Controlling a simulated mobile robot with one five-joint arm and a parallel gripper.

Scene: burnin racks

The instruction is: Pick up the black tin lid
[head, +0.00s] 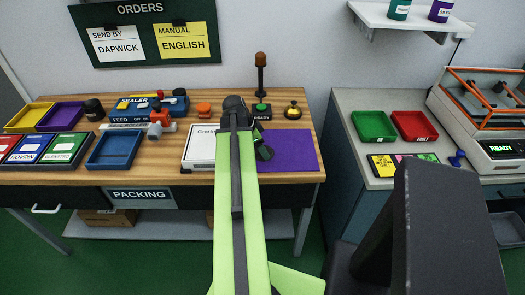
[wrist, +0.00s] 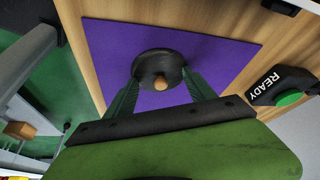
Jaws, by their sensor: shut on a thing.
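The black tin lid (wrist: 158,62) shows in the wrist view as a round dark disc with a small tan knob (wrist: 160,84). My gripper (wrist: 161,76) is shut on it, with one dark green finger at each side. The lid is over the purple mat (wrist: 215,60); I cannot tell whether it touches the mat. In the head view my gripper (head: 263,152) is at the left part of the purple mat (head: 291,150), and the lid cannot be made out clearly there.
A white box (head: 198,148) stands left of my arm. A READY button unit (wrist: 282,88) is close to the mat, with a brass bell (head: 293,110) beside it. A blue tray (head: 114,150) and a sealer (head: 148,107) are further left. Red and green trays stand on the right bench.

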